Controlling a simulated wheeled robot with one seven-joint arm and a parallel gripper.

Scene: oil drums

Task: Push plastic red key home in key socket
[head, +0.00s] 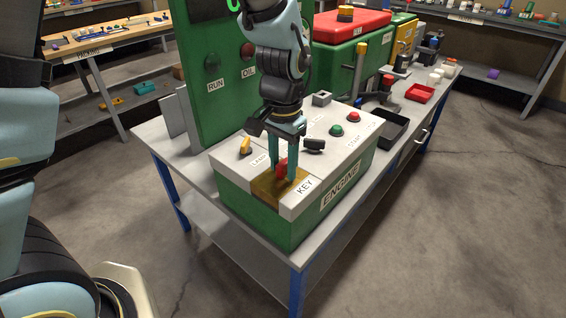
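The plastic red key (281,169) stands over the brown-gold key socket plate (265,188), beside the KEY label on the green engine box (240,198). My gripper (283,170) points straight down, with its teal fingers on either side of the red key and seemingly closed on it. The key's lower end is at or just above the plate. I cannot tell how deep it sits, and the socket opening is hidden by the key and fingers.
A green panel (222,75) rises behind. A black tray (388,126) lies to the right.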

